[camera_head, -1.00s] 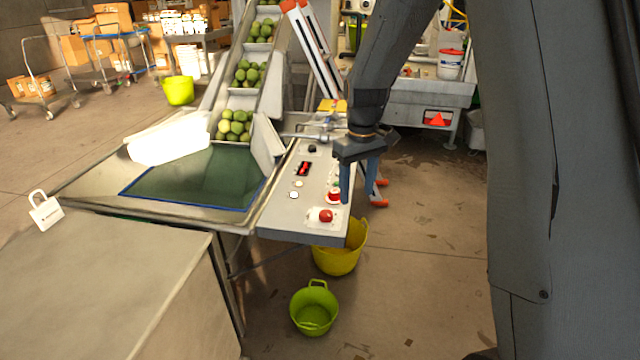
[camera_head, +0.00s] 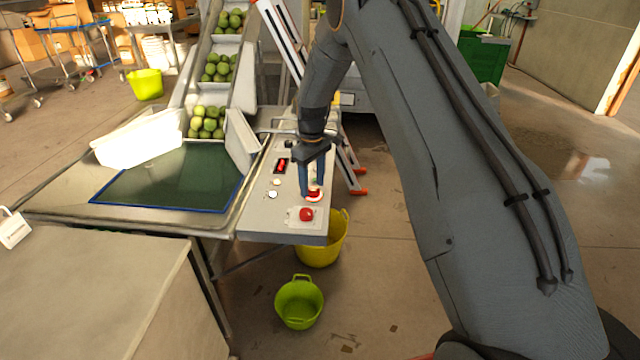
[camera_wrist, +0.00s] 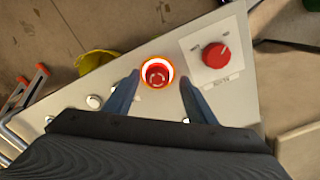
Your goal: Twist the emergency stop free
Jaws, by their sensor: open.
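The emergency stop (camera_wrist: 157,74) is a round red button with a ring around it, on the light grey control panel (camera_head: 262,222). In the head view it (camera_head: 314,195) is partly hidden by my gripper (camera_head: 312,188). My gripper, also in the wrist view (camera_wrist: 156,92), is open, its two blue fingers pointing toward the panel on either side of the emergency stop. The gripper looks empty; I cannot tell whether the fingers touch the button's rim. A red rotary knob (camera_wrist: 216,55) on a pale plate sits beside it, and shows nearer the panel's front edge in the head view (camera_head: 306,214).
Small white buttons (camera_head: 272,194) and a red switch (camera_head: 281,165) share the panel. A green belt (camera_head: 170,185) and a conveyor with green fruit (camera_head: 207,122) lie left. A yellow tub (camera_head: 320,252) and a green tub (camera_head: 299,302) stand below. An orange-footed ladder (camera_head: 352,175) stands behind.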

